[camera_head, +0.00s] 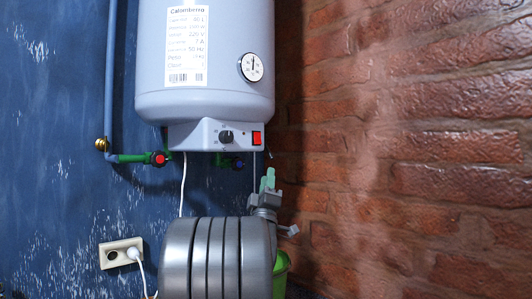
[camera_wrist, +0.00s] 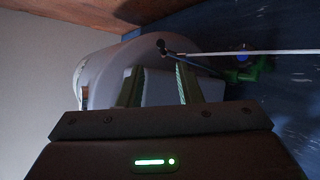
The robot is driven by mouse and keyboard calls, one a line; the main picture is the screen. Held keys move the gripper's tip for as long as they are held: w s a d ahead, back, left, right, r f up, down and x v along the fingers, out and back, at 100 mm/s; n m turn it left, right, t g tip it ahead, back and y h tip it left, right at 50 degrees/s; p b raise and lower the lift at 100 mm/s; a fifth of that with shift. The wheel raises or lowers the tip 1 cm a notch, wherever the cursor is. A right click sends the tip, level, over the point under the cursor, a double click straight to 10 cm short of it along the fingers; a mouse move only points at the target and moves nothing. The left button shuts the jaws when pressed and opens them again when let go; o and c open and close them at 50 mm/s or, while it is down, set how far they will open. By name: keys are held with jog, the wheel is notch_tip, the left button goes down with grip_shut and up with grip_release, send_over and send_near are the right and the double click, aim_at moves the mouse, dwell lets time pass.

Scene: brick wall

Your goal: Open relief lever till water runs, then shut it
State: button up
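The grey water heater (camera_head: 205,60) hangs on the blue wall, and its rounded body shows in the wrist view (camera_wrist: 95,68). Under it, a red knob (camera_head: 158,159) sits on the left green pipe and a blue knob (camera_head: 237,163) on the right fitting. The blue knob also shows in the wrist view (camera_wrist: 243,57). A thin dark, round-ended rod (camera_wrist: 165,47) runs toward that fitting; I cannot tell surely that it is the relief lever. My gripper (camera_head: 268,181) is below and right of the heater, green fingers up. In the wrist view its fingers (camera_wrist: 160,88) are apart, apparently empty.
The heater's control box has a dial (camera_head: 226,137) and red switch (camera_head: 257,138). A white cable hangs near the pipes. A wall socket (camera_head: 121,253) with a plug is at lower left. A green container (camera_head: 281,276) is partly hidden by my arm. A brick wall (camera_head: 420,150) stands at right.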

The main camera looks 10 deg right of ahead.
aim_at(270, 154)
jog(key=p+x, duration=0.3)
jog(key=x, duration=0.7)
jog(key=shift+w, duration=0.2)
grip_shut()
